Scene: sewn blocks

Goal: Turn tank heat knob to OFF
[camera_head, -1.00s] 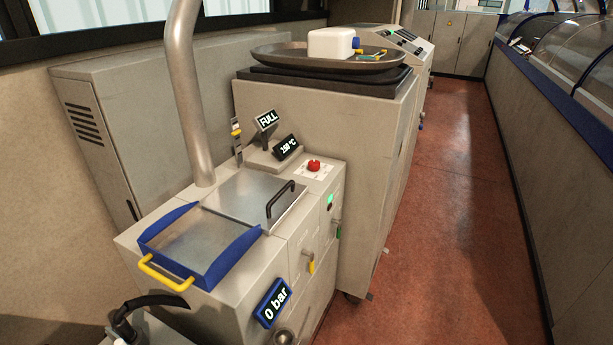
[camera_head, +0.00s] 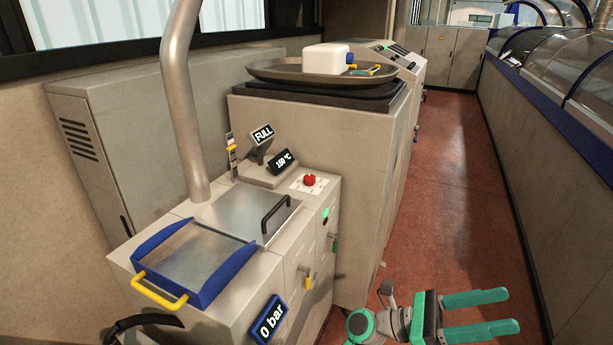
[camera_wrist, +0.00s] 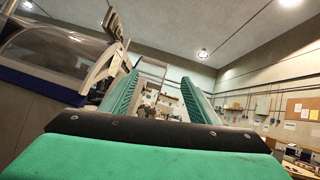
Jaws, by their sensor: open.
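The tank machine (camera_head: 236,320) stands at lower left in the head view. I cannot read which one is the tank heat knob. A display on top (camera_head: 283,161) reads about 150 °C. My gripper (camera_head: 512,311) is at the lower right, over the floor, well apart from both knobs. Its green fingers are open and empty, pointing right, away from the machine. In the wrist view the open fingers (camera_wrist: 160,85) point towards the far room and no knob shows.
A red button (camera_head: 310,180) and a lidded tank with a black handle (camera_head: 275,213) are on the machine's top. A blue tray with a yellow handle (camera_head: 160,290) sits at its front. A 0 bar display (camera_head: 271,318) juts out below. The red aisle floor (camera_head: 455,200) is clear.

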